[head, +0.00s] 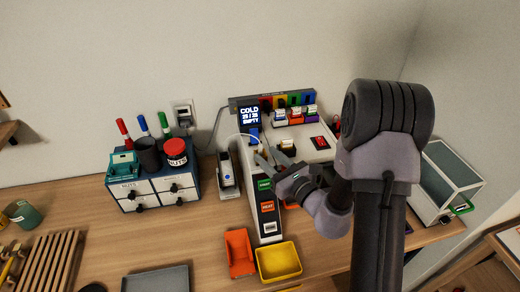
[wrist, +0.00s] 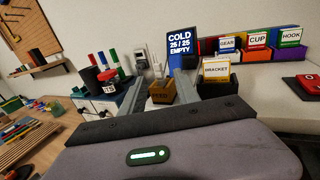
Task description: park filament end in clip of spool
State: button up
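A white, dark-fronted upright unit (head: 228,176), which looks like the spool holder, stands left of the printer. A thin pale strand (head: 246,135), likely the filament, arcs from near its top toward the printer. I cannot make out its free end or the clip. My gripper (head: 268,157) is over the printer's left part, pointing left. In the wrist view its two grey fingers (wrist: 158,88) stand apart, with a brown block (wrist: 161,92) visible beyond the gap. I see nothing clearly held between them. The printer screen (head: 249,115) reads COLD, 25/25, EMPTY.
A drawer box (head: 158,190) with pens and a red jar stands at the left. An orange bin (head: 239,253) and a yellow bin (head: 279,262) lie in front. Labelled coloured bins (head: 296,115) line the back. A glass-sided case (head: 447,180) stands at the right.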

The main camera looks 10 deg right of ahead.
aim_at(259, 148)
jog(key=x, duration=0.7)
jog(key=shift+w+a+r, duration=0.1)
jog(key=shift+r, duration=0.1)
grip_shut()
